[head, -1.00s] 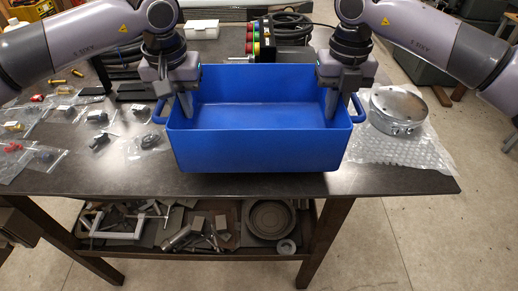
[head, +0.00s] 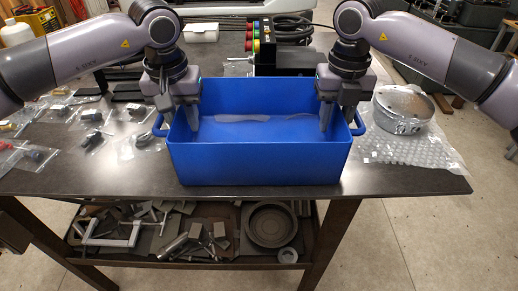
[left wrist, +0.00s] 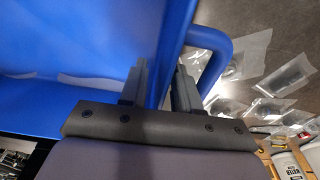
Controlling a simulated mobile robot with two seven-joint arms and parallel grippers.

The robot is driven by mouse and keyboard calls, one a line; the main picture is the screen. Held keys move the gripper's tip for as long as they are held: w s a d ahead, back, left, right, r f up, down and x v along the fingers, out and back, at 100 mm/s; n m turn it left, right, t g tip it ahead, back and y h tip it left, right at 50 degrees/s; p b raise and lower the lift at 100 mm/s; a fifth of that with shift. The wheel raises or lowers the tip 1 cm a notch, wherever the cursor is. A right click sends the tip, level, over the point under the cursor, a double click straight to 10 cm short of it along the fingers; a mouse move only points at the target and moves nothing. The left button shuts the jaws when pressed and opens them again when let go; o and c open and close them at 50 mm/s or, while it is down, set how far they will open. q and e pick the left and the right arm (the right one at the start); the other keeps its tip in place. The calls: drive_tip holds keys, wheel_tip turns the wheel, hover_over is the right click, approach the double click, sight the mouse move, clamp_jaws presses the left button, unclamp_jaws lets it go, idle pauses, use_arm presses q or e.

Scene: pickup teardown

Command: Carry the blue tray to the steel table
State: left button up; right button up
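The blue tray (head: 258,164) is upright and looks empty, over the front of a dark-topped table (head: 110,178). I cannot tell whether its base touches the top. My left gripper (head: 178,125) is at the tray's left wall, one finger inside and one outside. In the left wrist view, the fingers (left wrist: 160,88) close on the tray wall (left wrist: 172,50) beside the handle. My right gripper (head: 338,118) straddles the right wall the same way and appears shut on it. I cannot tell whether this table is the steel table.
A round metal part (head: 403,110) lies on bubble wrap (head: 410,150) right of the tray. Bagged small parts (head: 95,140) lie to the left. A black box with coloured buttons (head: 283,55) stands behind. A lower shelf holds metal parts (head: 270,225). Floor is open at right (head: 440,240).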

use_arm(q)
drive_tip(key=r, duration=0.7)
drive_tip(key=shift+s+r, duration=0.1)
drive_tip(key=shift+s, duration=0.3)
drive_tip(key=shift+r, duration=0.35)
use_arm(e)
drive_tip(key=shift+r, duration=0.2)
wheel_tip(320, 180, up, 12)
drive_tip(key=shift+f, duration=0.1)
use_arm(q)
drive_tip(key=shift+s, duration=0.1)
